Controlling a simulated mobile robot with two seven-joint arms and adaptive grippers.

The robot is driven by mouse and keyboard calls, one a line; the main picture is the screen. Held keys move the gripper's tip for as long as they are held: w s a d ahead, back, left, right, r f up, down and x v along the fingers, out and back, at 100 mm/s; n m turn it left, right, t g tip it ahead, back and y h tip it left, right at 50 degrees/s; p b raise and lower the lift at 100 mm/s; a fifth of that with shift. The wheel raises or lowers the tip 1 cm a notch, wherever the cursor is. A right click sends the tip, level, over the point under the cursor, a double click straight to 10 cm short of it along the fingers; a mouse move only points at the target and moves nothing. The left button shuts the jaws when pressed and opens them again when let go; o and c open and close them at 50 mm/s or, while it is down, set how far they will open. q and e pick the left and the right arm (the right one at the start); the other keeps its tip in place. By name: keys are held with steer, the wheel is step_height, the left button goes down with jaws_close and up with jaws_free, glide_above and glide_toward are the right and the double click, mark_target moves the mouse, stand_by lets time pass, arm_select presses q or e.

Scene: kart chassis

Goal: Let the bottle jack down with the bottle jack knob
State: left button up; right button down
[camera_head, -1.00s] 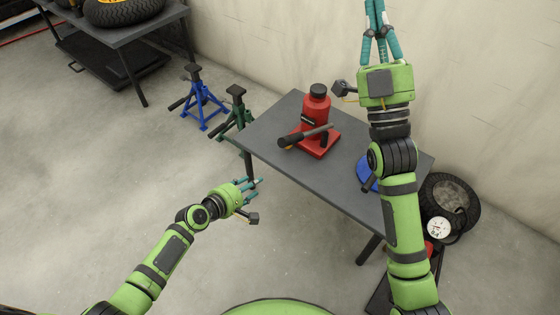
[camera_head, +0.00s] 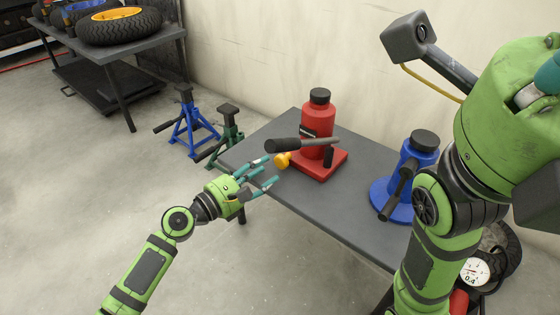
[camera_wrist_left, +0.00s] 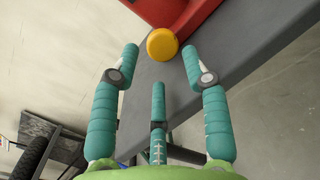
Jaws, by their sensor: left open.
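The red bottle jack (camera_head: 317,122) stands upright on its square base on the grey table, with a black handle (camera_head: 284,146) across its front. Its round yellow-orange knob (camera_head: 282,160) sticks out low on the left side, and shows in the left wrist view (camera_wrist_left: 161,45). My left gripper (camera_head: 268,171) is open and empty just left of the knob, at the table edge. In the left wrist view the knob lies beyond the fingertips, between the two outer ones, and looks apart from them. My right gripper (camera_head: 546,78) is cut off by the right edge, and its fingertips are hidden.
A blue bottle jack (camera_head: 412,165) stands on the right of the grey table (camera_head: 320,196), partly beside my right arm. Blue (camera_head: 187,125) and green (camera_head: 225,128) jack stands are on the floor left of the table. A bench (camera_head: 150,42) with wheels is at back left.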

mark_target(279, 163)
arm_select(q)
steer(key=b+x, duration=0.2)
steer(key=x, duration=0.4)
steer(key=shift+s, duration=0.1)
steer(key=c, duration=0.9)
